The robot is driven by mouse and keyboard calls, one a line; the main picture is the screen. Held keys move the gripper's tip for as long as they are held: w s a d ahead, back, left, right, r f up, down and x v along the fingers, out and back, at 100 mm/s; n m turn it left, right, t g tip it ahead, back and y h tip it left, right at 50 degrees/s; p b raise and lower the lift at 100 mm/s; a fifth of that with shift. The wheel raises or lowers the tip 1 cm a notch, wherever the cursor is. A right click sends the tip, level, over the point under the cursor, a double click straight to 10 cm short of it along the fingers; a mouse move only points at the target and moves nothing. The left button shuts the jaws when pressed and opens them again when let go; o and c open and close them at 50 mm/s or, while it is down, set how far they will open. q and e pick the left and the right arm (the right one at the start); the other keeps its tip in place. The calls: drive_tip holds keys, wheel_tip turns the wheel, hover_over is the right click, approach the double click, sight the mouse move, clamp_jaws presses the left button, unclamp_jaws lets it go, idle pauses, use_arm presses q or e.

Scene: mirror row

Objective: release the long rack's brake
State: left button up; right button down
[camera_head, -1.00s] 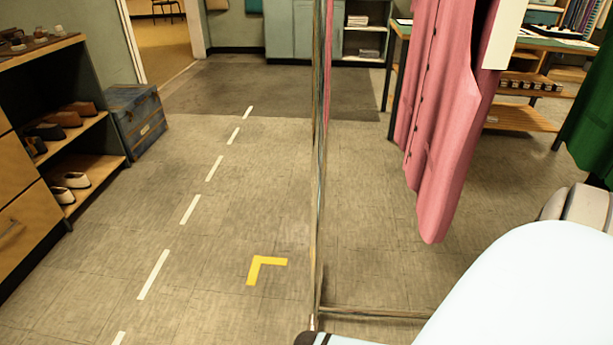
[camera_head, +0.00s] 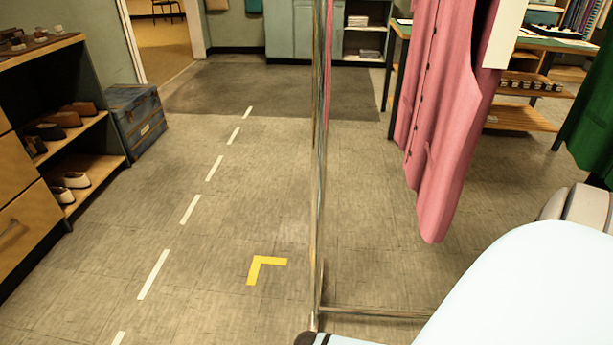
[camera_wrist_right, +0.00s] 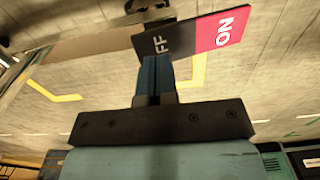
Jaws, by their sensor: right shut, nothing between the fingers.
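The brake plate (camera_wrist_right: 222,32) shows in the right wrist view, with a black half lettered "FF", its first letter hidden, and a red half lettered "ON". My right gripper (camera_wrist_right: 155,62) is shut and empty, its blue fingertips overlapping the lower edge of the black half. I cannot tell whether they touch it. In the head view a thin upright metal post (camera_head: 318,170) of a rack stands in the middle, with a low bar (camera_head: 375,312) running right from its foot. The brake plate is not visible there. My left gripper is not in view.
A pink garment (camera_head: 440,130) hangs right of the post. A yellow corner mark (camera_head: 262,267) and a dashed white line lie on the floor. A shoe shelf (camera_head: 90,145) and blue trunk (camera_head: 137,120) stand at left. The floor between the shelf and post is clear.

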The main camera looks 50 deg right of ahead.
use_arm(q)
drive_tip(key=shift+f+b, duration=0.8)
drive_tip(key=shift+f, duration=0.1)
use_arm(e)
drive_tip(key=shift+f, duration=1.6)
drive_tip(key=shift+r+p, duration=1.5)
drive_tip(key=shift+p, duration=0.2)
drive_tip(key=shift+r+p, duration=0.65)
drive_tip(key=shift+p, duration=0.15)
drive_tip(key=shift+r+p, duration=1.4)
drive_tip(key=shift+p, duration=0.2)
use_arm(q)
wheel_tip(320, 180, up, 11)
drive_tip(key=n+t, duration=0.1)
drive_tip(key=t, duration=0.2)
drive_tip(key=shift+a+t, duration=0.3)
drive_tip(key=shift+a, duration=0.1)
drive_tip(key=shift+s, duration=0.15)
use_arm(e)
drive_tip(key=shift+s, duration=0.1)
